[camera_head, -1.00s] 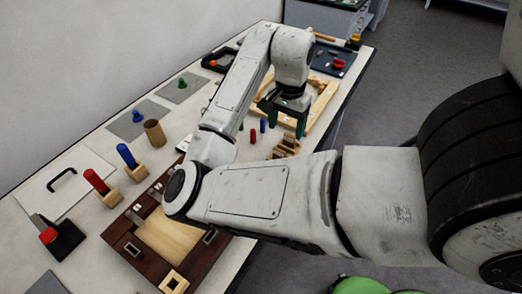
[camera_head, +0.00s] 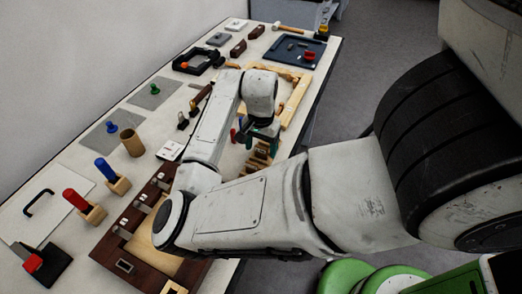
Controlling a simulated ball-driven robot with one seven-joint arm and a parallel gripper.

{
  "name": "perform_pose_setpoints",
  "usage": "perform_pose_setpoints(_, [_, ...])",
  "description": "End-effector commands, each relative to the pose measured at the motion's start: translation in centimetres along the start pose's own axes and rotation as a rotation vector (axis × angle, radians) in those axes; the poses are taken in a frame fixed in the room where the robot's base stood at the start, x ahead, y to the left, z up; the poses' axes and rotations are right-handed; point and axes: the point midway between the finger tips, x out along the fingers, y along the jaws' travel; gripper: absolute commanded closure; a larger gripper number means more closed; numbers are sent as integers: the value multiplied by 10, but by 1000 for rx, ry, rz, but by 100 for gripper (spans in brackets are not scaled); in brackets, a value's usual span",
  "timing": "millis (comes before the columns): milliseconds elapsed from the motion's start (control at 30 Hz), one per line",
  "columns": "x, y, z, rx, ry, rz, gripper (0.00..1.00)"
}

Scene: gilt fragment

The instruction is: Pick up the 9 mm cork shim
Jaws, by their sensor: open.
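My gripper (camera_head: 259,134) hangs over the bench with its dark green fingers pointing down and apart. It looks empty. Just below it in the picture stands a small light wooden slotted block (camera_head: 257,157), partly hidden by my gripper and arm. I cannot make out a cork shim for certain; pieces at the block are too small to tell apart, and I cannot tell whether the fingers touch any of them.
A small red peg (camera_head: 233,135) stands close left of my gripper. A pale wooden frame (camera_head: 295,97) lies behind it. A dark wooden tray (camera_head: 112,247) is at the front, partly under my arm. A blue tray (camera_head: 314,58) lies at the back.

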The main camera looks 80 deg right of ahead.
Motion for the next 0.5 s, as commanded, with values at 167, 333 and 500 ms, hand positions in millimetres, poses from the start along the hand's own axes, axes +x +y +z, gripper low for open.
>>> perform_pose_setpoints(167, [12, 0, 0, 0, 0, 0, 28])
perform_pose_setpoints(333, [13, 0, 0, 0, 1, -1, 28])
perform_pose_setpoints(500, [13, 0, 0, 0, 0, 0, 40])
